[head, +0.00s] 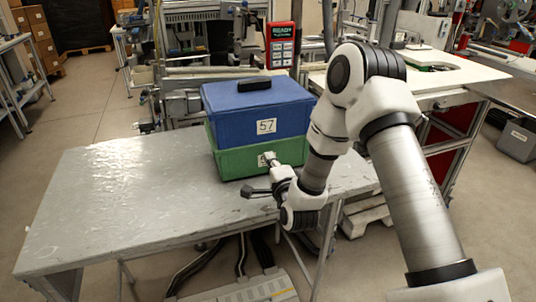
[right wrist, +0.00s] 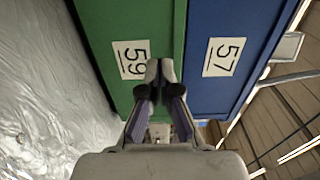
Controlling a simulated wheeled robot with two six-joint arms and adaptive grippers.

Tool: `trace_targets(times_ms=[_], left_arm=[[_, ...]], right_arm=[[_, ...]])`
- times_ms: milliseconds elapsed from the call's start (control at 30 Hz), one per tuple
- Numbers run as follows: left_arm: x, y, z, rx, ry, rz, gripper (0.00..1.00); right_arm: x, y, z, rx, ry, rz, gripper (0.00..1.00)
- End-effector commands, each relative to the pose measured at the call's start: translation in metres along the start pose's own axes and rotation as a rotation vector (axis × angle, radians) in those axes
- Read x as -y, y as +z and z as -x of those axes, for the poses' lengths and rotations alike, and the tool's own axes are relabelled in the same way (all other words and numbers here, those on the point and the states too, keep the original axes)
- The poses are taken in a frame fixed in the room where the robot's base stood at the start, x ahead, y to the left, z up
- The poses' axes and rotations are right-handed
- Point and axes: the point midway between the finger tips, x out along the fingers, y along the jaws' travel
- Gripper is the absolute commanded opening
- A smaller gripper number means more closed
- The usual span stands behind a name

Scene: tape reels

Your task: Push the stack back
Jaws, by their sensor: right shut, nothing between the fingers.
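The stack is a blue crate (head: 258,112) marked 57 on top of a green crate (head: 235,162), standing on the metal table (head: 105,195) toward its back right. In the right wrist view the green crate (right wrist: 115,20) carries a label 59, and the blue crate (right wrist: 225,25) is beside it in the turned picture. My right gripper (head: 268,160) is shut and empty, its fingertips at the green crate's front by the label. In the wrist view the shut tips (right wrist: 159,70) overlap the label's edge; I cannot tell whether they touch. My left gripper is not in view.
A black object (head: 255,84) lies on top of the blue crate. The table's left and front are bare. Machinery with a red-framed panel (head: 283,46) stands behind the table. A white-topped workbench (head: 440,82) stands at the right. A grey bin (head: 517,140) is on the floor.

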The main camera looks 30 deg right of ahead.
Motion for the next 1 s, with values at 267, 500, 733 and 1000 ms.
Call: trace_targets(times_ms=[267,500,733,1000], left_arm=[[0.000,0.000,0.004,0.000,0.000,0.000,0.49],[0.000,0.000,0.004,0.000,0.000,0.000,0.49],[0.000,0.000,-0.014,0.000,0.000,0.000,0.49],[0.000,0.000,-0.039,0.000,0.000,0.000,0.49]], right_arm=[[0.000,0.000,-0.021,0.000,0.001,0.001,0.00],[-0.001,0.000,-0.021,0.000,0.001,0.000,0.00],[-0.005,0.000,-0.052,-0.001,-0.005,0.000,0.00],[-0.004,0.000,-0.111,-0.001,-0.002,0.001,0.00]])
